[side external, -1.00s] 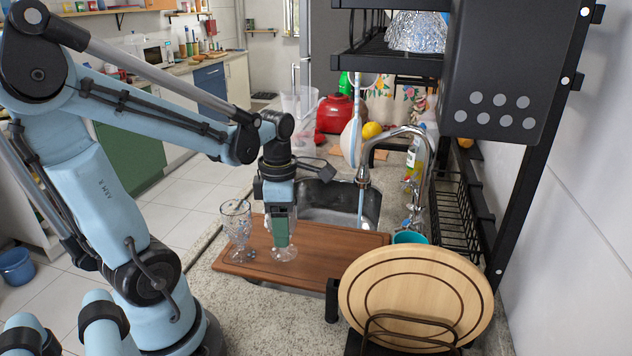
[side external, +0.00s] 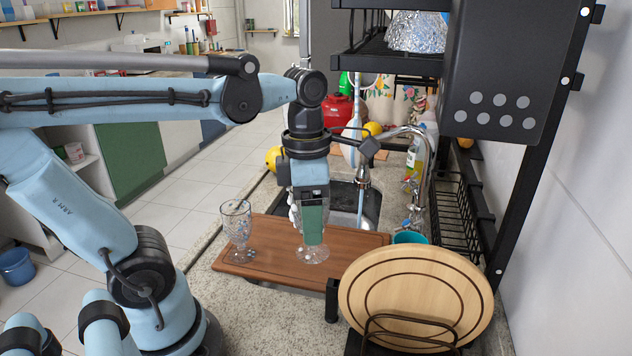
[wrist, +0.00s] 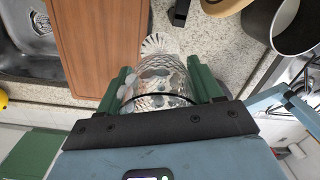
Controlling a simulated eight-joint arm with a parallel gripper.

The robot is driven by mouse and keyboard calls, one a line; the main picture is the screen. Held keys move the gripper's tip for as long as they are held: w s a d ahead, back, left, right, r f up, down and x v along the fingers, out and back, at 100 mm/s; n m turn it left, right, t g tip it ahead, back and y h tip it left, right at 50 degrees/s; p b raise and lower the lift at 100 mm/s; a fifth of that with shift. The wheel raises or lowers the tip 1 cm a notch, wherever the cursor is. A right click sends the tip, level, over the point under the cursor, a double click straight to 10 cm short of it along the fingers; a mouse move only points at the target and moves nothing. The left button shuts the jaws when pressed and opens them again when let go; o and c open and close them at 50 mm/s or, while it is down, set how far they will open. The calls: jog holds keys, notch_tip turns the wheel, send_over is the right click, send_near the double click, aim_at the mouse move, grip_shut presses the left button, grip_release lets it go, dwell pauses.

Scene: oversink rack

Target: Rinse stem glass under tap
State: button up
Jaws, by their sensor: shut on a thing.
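My gripper (side external: 313,238) points down over the wooden board, its green fingers shut on a clear stem glass (side external: 312,255). The fingers hide most of the glass in the side view; its round foot shows below them. In the wrist view, its patterned bowl (wrist: 160,78) sits between the fingers. I cannot tell how far the foot is above the board. The tap (side external: 424,150) arches over the sink (side external: 342,196), behind and to the right of my gripper. A second stem glass (side external: 237,226) stands upright on the board's left end.
The wooden board (side external: 265,262) lies in front of the sink. Round wooden plates (side external: 415,298) stand in a holder at front right. A teal cup (side external: 410,238) is near the tap. The black rack (side external: 393,60) hangs above. A red pot (side external: 335,113) stands behind.

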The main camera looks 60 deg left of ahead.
jog(key=w+a+n+t+h, duration=0.1)
jog(key=w+a+n+h, duration=0.1)
jog(key=w+a, duration=0.55)
jog(key=w+a+f+n+t+h, duration=0.15)
jog(key=a+f, duration=0.25)
jog(key=a, duration=0.8)
jog(key=w+a+f+n+t+h, duration=0.15)
jog(key=a+f, duration=0.35)
jog(key=a, duration=0.7)
jog(key=shift+w+d, duration=3.15)
jog(key=shift+w, duration=0.5)
notch_tip(320, 180, down, 11)
jog(key=w+d, duration=0.5)
jog(key=shift+w+d+r+t+y, duration=0.15)
jog(key=shift+t+y, duration=0.15)
jog(key=shift+y, duration=0.1)
jog(key=shift+s+d, duration=0.3)
jog(key=shift+w+a, duration=0.3)
